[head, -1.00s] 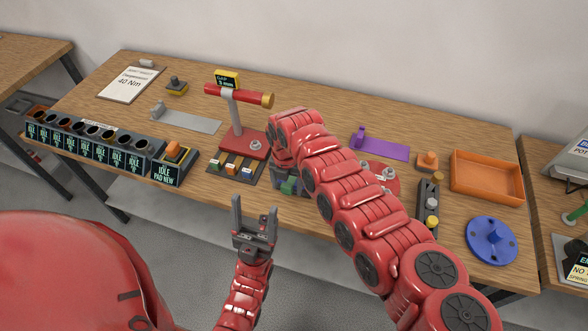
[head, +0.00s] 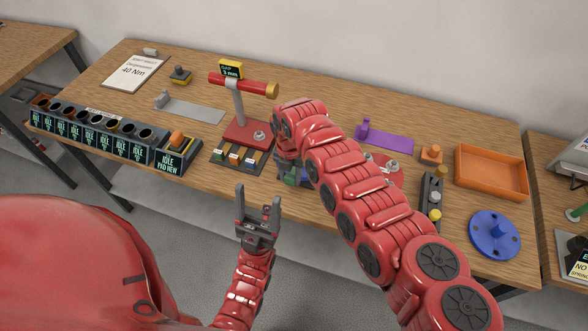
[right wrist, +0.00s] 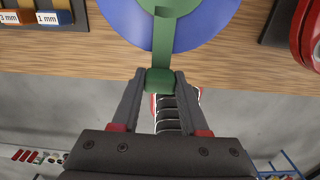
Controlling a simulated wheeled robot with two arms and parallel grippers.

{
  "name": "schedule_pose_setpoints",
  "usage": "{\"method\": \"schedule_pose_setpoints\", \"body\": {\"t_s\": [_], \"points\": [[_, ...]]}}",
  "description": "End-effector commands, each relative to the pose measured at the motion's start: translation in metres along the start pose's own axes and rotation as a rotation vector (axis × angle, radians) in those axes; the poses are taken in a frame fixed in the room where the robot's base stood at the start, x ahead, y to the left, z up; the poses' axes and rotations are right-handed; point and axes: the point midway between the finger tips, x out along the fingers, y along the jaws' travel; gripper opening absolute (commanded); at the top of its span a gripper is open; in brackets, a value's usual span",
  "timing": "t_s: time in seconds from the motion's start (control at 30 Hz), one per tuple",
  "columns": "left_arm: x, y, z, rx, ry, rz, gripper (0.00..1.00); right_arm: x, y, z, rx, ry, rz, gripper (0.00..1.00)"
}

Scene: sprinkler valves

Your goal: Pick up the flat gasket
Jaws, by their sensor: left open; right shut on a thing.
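A green piece (right wrist: 163,42) with a narrow strip and a small grip block shows in the right wrist view; it seems to be the flat gasket. Its wider end is cut off by the top edge and lies over a blue round part (right wrist: 215,18). My right gripper (right wrist: 160,80) is shut on the green block. In the head view, my right forearm mostly hides that gripper, and only a bit of green (head: 291,178) shows by the table's front edge. My left gripper (head: 258,194) is open and empty, in front of the table.
A red gauge stand (head: 247,131) and labelled blocks (head: 235,156) are left of my right gripper. A row of idle pads (head: 120,139) lines the front left. A purple strip (head: 390,141), an orange tray (head: 491,190) and a blue flanged disc (head: 494,234) are to the right.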

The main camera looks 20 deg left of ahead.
Motion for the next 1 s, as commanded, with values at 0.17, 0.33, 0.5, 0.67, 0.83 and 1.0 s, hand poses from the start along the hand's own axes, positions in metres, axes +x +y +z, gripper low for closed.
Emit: {"method": "schedule_pose_setpoints", "body": {"t_s": [0.17, 0.33, 0.5, 0.67, 0.83, 1.0], "points": [[-0.005, 0.000, 0.001, 0.000, 0.000, 0.000, 0.72, -0.009, 0.000, 0.002, 0.002, -0.003, 0.004, 0.00], [-0.021, 0.001, 0.004, 0.000, 0.000, 0.000, 0.72, -0.036, 0.000, 0.004, 0.003, -0.009, 0.005, 0.00], [-0.037, 0.002, 0.006, 0.000, 0.000, 0.000, 0.72, -0.073, 0.000, 0.003, 0.002, -0.008, 0.002, 0.00], [-0.043, 0.002, 0.007, 0.000, 0.000, 0.000, 0.72, -0.093, 0.000, 0.001, 0.000, -0.003, 0.001, 0.00], [-0.043, 0.002, 0.007, 0.000, 0.000, 0.000, 0.72, -0.100, 0.000, 0.000, 0.000, 0.000, 0.000, 0.00], [-0.043, 0.002, 0.007, 0.000, 0.000, 0.000, 0.72, -0.100, 0.000, 0.000, 0.000, 0.000, 0.000, 0.00]]}}
